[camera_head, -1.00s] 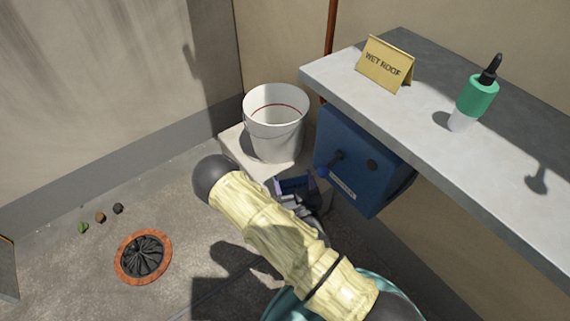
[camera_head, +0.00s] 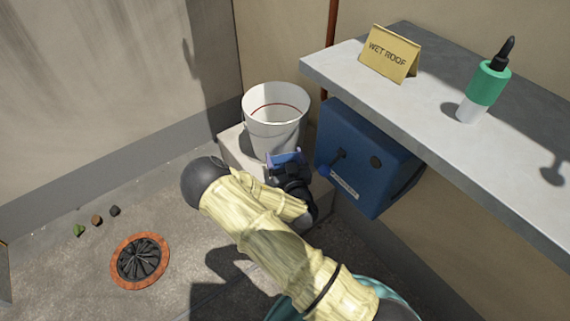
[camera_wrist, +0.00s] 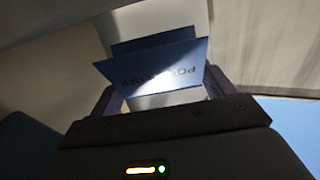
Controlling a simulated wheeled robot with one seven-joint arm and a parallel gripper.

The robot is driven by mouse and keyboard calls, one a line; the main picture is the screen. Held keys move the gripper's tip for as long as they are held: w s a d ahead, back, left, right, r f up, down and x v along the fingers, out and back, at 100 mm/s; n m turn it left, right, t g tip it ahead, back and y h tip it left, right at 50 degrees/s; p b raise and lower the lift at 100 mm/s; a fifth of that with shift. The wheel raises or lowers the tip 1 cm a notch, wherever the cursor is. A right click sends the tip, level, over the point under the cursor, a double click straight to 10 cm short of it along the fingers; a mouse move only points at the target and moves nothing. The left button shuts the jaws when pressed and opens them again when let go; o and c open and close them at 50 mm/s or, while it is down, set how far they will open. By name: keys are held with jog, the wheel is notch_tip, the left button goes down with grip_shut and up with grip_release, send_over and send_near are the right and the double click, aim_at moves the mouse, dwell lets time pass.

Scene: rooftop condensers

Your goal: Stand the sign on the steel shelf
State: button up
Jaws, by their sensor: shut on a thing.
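A blue folded sign (camera_head: 286,158) is held in my gripper (camera_head: 285,168), low beside the white bucket and below shelf height. In the wrist view the sign (camera_wrist: 150,65) sits between the fingers (camera_wrist: 160,92), with dark upside-down lettering partly lost in glare. The grey steel shelf (camera_head: 450,135) runs along the right wall, above and to the right of my gripper. A yellow tent sign reading WET ROOF (camera_head: 391,54) stands near its left end.
A green and white bottle with a black top (camera_head: 484,92) stands on the shelf. A blue box with knobs (camera_head: 360,165) is under the shelf edge. The white bucket (camera_head: 272,125) stands on a pale block (camera_head: 235,150). A round floor drain (camera_head: 140,262) lies left. The shelf's front strip is clear.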

jog(key=shift+f+b, duration=0.55)
jog(key=shift+f, duration=0.8)
jog(key=shift+f, duration=0.15)
jog(key=o, duration=0.9)
jog(key=shift+r, duration=0.2)
jog(key=s+d+p, duration=0.2)
jog(key=s+p, duration=0.1)
jog(key=s, duration=0.8)
jog(key=shift+s+d, duration=0.2)
jog(key=shift+s, duration=0.2)
